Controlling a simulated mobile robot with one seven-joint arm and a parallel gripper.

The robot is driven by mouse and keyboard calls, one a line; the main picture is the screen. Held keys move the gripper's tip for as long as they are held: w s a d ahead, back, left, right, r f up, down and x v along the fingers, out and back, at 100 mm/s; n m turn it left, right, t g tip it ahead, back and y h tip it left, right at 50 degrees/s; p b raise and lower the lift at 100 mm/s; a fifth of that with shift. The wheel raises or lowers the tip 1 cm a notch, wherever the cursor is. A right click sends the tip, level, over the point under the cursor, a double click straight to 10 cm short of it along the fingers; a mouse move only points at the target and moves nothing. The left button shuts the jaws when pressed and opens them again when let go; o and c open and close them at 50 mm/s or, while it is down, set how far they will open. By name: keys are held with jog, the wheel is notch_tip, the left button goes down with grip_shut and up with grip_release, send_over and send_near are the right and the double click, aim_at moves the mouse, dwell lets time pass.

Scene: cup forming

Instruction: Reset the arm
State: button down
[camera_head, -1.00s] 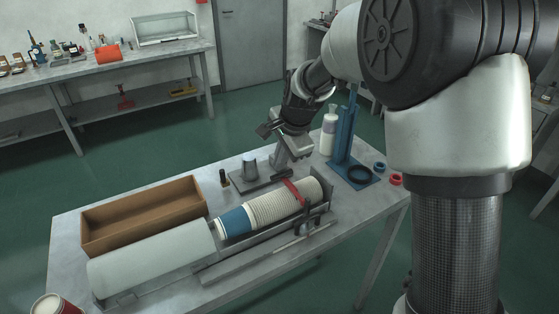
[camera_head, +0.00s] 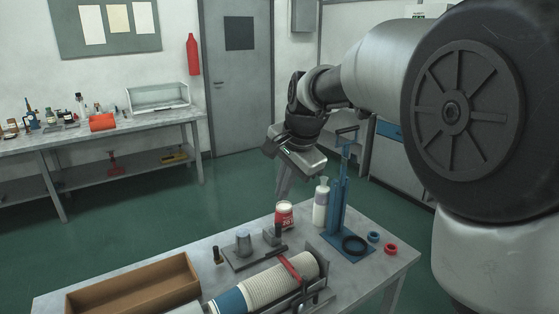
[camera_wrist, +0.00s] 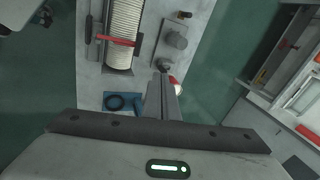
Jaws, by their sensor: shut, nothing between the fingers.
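My gripper (camera_head: 282,194) hangs above the far edge of the work table (camera_head: 205,262) in the head view, with its fingers shut and nothing between them. In the wrist view, the shut fingers (camera_wrist: 162,76) point toward the table, which lies below. The gripper is apart from everything on the table. A red and white can (camera_head: 284,216) stands below the gripper, and in the wrist view it is mostly hidden behind the fingers. A white bottle (camera_head: 320,207) and a blue lever press (camera_head: 337,205) stand to the right of the gripper.
A stack of paper cups (camera_head: 275,283) lies in a metal trough beside a small grey forming fixture (camera_head: 243,243). An open brown box (camera_head: 140,290) is at the left. Blue (camera_head: 373,236) and red (camera_head: 391,248) rings lie at the right edge. A cluttered bench (camera_head: 150,122) stands behind.

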jog(key=s+d+r+n+t, duration=0.1)
jog(key=s+d+r+n, duration=0.1)
jog(key=s+d, duration=0.4)
jog(key=s+d+r+n, duration=0.2)
jog(key=s+d+n, duration=0.1)
jog(key=s, duration=0.5)
jog(key=s+d+f+n+h, duration=0.1)
jog(key=s+d+f+n, duration=0.1)
jog(key=s, duration=0.5)
jog(key=s+d+f+n+h, duration=0.1)
jog(key=s+d+f+n, duration=0.1)
jog(key=s, duration=0.4)
jog(key=shift+s+d+f+n+t, duration=0.3)
jog(key=shift+s+d+f, duration=0.1)
jog(key=shift+d, duration=0.4)
